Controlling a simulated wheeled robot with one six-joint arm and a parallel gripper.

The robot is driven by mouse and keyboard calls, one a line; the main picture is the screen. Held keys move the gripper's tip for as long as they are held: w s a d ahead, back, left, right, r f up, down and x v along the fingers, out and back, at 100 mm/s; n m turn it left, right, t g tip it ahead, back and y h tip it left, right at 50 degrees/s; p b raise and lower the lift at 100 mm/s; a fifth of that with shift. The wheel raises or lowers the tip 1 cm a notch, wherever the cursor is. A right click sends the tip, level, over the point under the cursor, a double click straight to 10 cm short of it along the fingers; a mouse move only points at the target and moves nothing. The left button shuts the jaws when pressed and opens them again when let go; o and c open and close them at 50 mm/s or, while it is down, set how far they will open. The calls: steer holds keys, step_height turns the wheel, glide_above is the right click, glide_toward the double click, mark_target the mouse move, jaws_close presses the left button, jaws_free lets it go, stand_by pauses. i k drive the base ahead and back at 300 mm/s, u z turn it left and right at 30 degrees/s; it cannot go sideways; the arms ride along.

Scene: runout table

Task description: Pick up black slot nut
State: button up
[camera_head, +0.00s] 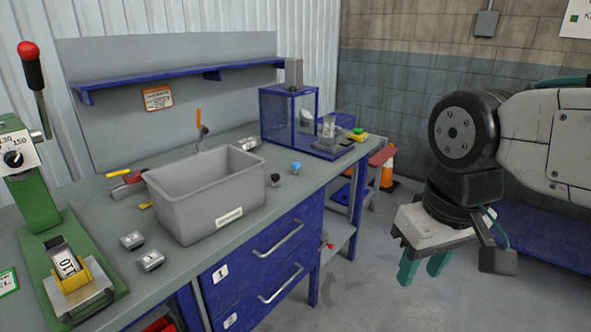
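A small dark piece (275,180) stands on the grey bench top to the right of the grey bin. It may be the black slot nut, but it is too small for me to tell its shape. A similar small piece with a blue top (296,167) stands just behind and to the right of it. My gripper (422,272) hangs at the right, in front of the bench and clear of it, well apart from the small pieces. Its two teal fingers point down and are apart, with nothing seen between them.
The grey bin (200,213) fills the middle of the bench (190,263). Two metal blocks (151,260) lie at its front left. A green press (33,190) stands at the left. A blue-framed enclosure (290,115) stands at the far end. The floor beside the bench is open.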

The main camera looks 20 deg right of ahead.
mark_target(275, 179)
steer(key=z, duration=0.35)
steer(key=k, duration=0.45)
steer(key=z, duration=0.6)
steer(key=i, duration=1.55)
steer(key=u, duration=0.5)
